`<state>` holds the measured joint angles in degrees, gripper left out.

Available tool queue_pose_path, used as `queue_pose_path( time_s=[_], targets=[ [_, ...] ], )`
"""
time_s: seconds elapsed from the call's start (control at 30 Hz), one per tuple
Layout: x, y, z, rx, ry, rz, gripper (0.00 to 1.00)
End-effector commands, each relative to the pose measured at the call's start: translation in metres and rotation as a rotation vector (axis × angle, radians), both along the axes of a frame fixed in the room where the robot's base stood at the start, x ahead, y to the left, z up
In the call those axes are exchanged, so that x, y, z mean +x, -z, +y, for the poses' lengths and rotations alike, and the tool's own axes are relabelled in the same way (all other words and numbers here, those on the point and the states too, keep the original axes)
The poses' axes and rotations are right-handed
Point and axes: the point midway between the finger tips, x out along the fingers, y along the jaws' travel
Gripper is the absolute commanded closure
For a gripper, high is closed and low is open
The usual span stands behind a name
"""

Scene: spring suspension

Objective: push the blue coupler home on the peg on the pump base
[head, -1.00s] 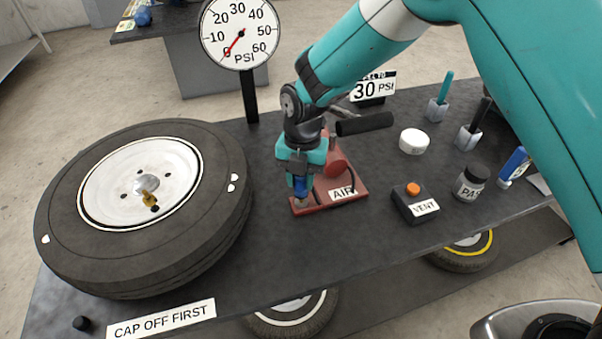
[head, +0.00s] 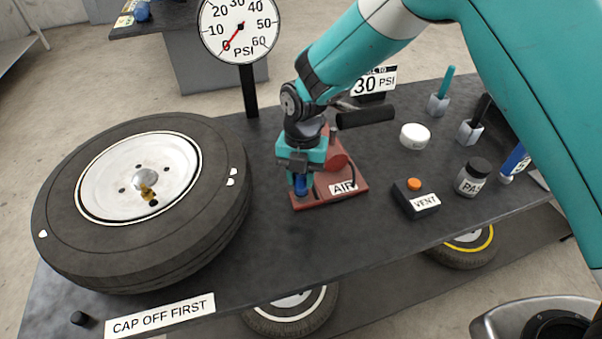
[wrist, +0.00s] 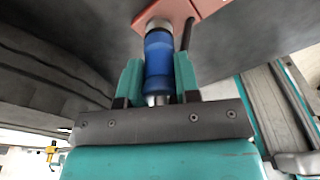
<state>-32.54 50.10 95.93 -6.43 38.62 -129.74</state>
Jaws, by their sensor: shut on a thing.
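My gripper (head: 300,180) points down over the near left corner of the red pump base (head: 318,201), labelled AIR. Its teal fingers (wrist: 158,78) are shut on the blue coupler (wrist: 158,55), which also shows in the head view (head: 300,185). The coupler stands upright and in line with a pale metal piece at the base's corner in the wrist view. The peg itself is mostly hidden by the coupler, and I cannot tell how far down the coupler sits on it.
A large tire (head: 215,215) lies to the left. A black VENT box (head: 415,199), a PAS jar (head: 473,178) and a white round lid (head: 415,136) stand to the right. The gauge (head: 238,28) rises behind. The table's front middle is clear.

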Motion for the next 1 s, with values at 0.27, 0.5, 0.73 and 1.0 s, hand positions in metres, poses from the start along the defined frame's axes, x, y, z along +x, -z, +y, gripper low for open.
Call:
queue_pose_path(
  time_s=[0.27, 0.5, 0.73, 1.0],
  targets=[
    [0.000, 0.008, 0.000, 0.000, 0.000, 0.000, 1.00],
    [0.000, 0.014, 0.000, 0.001, 0.000, -0.001, 1.00],
    [0.000, 0.015, 0.000, 0.001, 0.000, -0.001, 0.40],
    [0.000, 0.014, 0.000, 0.000, 0.000, 0.000, 0.40]
  ],
)
